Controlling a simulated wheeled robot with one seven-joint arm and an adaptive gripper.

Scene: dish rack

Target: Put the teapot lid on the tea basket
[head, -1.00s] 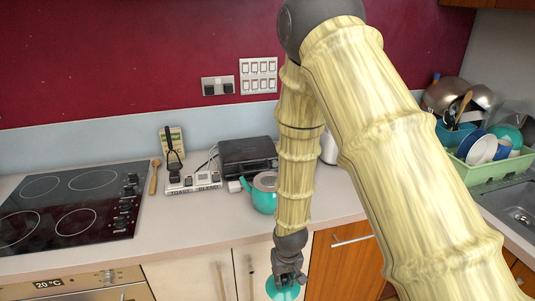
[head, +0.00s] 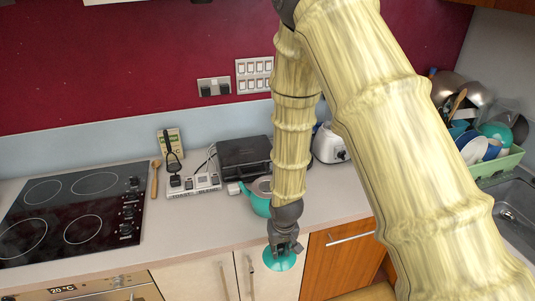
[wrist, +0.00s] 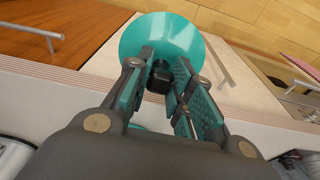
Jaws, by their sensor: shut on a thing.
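My gripper (head: 284,246) is shut on the black knob of the teal teapot lid (head: 280,261). The lid hangs below the fingers in front of the counter's front edge, before the cupboard doors. In the wrist view my gripper (wrist: 165,80) has its two fingers around the knob, and the round lid (wrist: 160,35) lies beyond them. The teal teapot (head: 258,204) stands on the counter behind my arm, partly hidden by it. A greyish-pink round area on its top, likely the tea basket (head: 262,185), is partly covered by my arm.
A black toaster-like appliance (head: 243,158) stands behind the teapot, with a white block of small items (head: 194,184) to its left. A white appliance (head: 330,145) stands right of my arm. The hob (head: 75,215) is at left, a green dish rack (head: 495,165) at right.

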